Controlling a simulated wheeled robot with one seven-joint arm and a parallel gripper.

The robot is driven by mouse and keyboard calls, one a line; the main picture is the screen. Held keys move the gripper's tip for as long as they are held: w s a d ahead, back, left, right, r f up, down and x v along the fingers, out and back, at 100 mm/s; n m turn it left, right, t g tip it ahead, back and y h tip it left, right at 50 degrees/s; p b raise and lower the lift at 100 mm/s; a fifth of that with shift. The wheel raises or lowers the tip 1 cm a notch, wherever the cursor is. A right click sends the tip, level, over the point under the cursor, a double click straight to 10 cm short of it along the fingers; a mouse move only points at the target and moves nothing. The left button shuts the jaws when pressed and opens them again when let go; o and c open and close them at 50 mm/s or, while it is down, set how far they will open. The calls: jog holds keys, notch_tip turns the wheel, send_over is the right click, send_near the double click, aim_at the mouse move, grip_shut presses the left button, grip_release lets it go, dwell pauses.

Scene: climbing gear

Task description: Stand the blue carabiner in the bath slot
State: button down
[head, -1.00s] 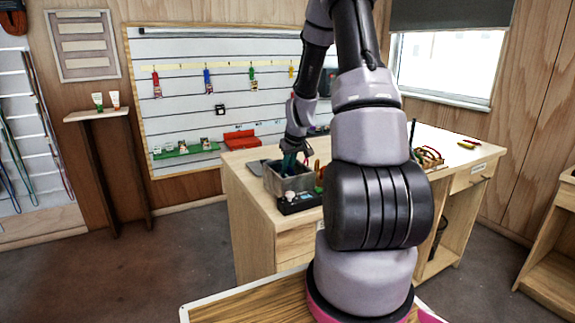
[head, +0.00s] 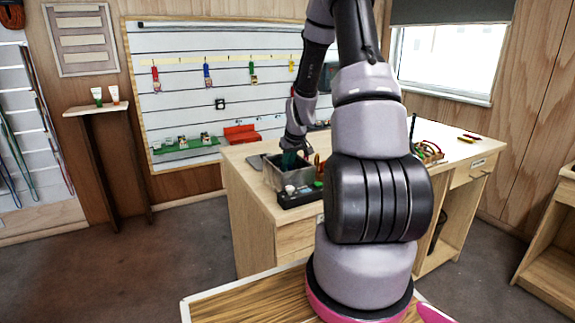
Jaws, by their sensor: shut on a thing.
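The bath (head: 273,178) is a small grey open box at the left end of the wooden bench. My gripper (head: 291,160) points down over the bath, its fingertips at or just inside the rim. A small blue-teal thing, which looks like the blue carabiner (head: 289,161), shows between the fingers and seems to be held there. Its outline is too small and dark to make out. The slot is hidden by the bath wall and my gripper, so I cannot tell whether the carabiner touches it.
A black tray with knobs (head: 297,197) stands in front of the bath. Red and green items sit close to its right, partly behind my arm. A basket (head: 428,152) is farther right on the bench. Coloured gear hangs on the slatted wall panel (head: 180,110) behind.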

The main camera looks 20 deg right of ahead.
jog(key=shift+f, duration=0.1)
jog(key=c, duration=0.8)
grip_release()
jog(key=s+a+r+m+t, duration=0.1)
jog(key=s+a+r, duration=0.25)
jog(key=r, duration=0.55)
jog(key=s+a+r, duration=0.3)
jog(key=s+r, duration=0.2)
jog(key=r, duration=0.3)
jog(key=s+a+r+m+t, duration=0.1)
jog(key=s+a+r, duration=0.3)
jog(key=r, duration=0.5)
jog(key=s+a+r+m, duration=0.1)
jog(key=s+r, duration=0.1)
jog(key=s, duration=0.3)
jog(key=s+a+r+y, duration=0.1)
jog(key=s+a+r, duration=0.1)
jog(key=s, duration=0.3)
jog(key=s+a+r+m, duration=0.1)
jog(key=s+a+r, duration=0.1)
jog(key=s, duration=0.3)
jog(key=shift+r+m+t+y, duration=0.3)
jog(key=shift+r+y, duration=0.05)
jog(key=shift+y, duration=0.05)
